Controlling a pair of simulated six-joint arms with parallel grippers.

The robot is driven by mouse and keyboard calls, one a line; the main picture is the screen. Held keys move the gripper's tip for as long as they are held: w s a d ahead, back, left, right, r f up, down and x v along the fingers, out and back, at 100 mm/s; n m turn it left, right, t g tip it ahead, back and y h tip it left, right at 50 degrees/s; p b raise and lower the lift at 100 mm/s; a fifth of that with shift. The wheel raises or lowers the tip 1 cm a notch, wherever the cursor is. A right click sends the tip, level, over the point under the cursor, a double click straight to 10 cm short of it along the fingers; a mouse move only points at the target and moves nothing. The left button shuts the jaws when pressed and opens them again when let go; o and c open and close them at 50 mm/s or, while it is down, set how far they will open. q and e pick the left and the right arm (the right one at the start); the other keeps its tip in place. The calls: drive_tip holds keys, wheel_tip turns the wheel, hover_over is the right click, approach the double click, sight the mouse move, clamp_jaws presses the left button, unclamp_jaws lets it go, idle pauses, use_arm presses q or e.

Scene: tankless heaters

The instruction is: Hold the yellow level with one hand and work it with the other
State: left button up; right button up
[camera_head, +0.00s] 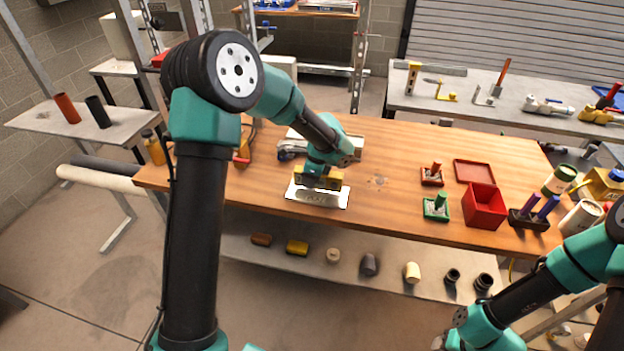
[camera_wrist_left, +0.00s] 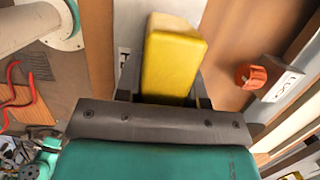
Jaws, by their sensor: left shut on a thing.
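The yellow level (camera_wrist_left: 172,62) is a yellow block between the fingers of my left gripper (camera_wrist_left: 165,92) in the left wrist view. In the head view my left gripper (camera_head: 319,181) is low over the front middle of the wooden table, shut on the level, and yellow (camera_head: 331,182) shows at its jaws. The gripper hides part of the level. My right arm comes in at the lower right, apart from the level, and its fingers are not visible.
A pale metal plate (camera_head: 316,196) lies under my left gripper on the wooden table (camera_head: 390,145). A lower shelf (camera_head: 330,270) holds several small cylinders.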

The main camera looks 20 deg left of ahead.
use_arm(q)
drive_tip(key=shift+f, duration=0.15)
drive_tip(key=shift+f, duration=0.8)
idle(1.0)
use_arm(e)
clamp_jaws()
idle(1.3)
